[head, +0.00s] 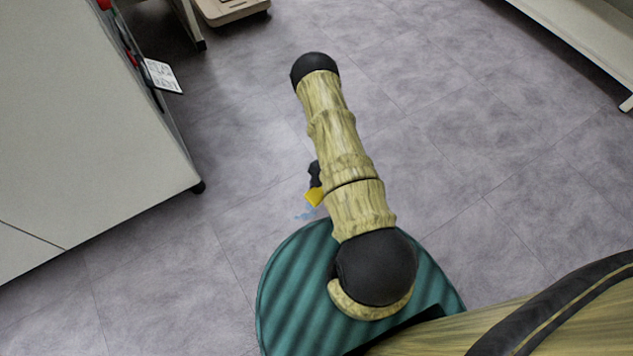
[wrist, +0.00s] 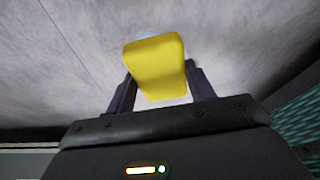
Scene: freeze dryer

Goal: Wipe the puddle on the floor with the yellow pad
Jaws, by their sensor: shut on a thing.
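The yellow pad (wrist: 155,68) is held between the two fingers of my gripper (wrist: 160,88) in the wrist view. In the head view, a corner of the yellow pad (head: 314,197) shows beside my arm, just below the dark gripper (head: 315,174). A small light blue puddle (head: 304,214) lies on the floor close to the pad, partly hidden. In the wrist view, a sliver of the blue puddle (wrist: 150,36) shows just past the pad's far edge. I cannot tell whether the pad touches the floor.
A large pale cabinet (head: 80,120) stands at the left, with a dark foot at its corner. A beige tray-like object (head: 232,10) is at the top. A white shelf or bench (head: 590,45) is at the upper right. The grey tiled floor (head: 480,140) is clear to the right.

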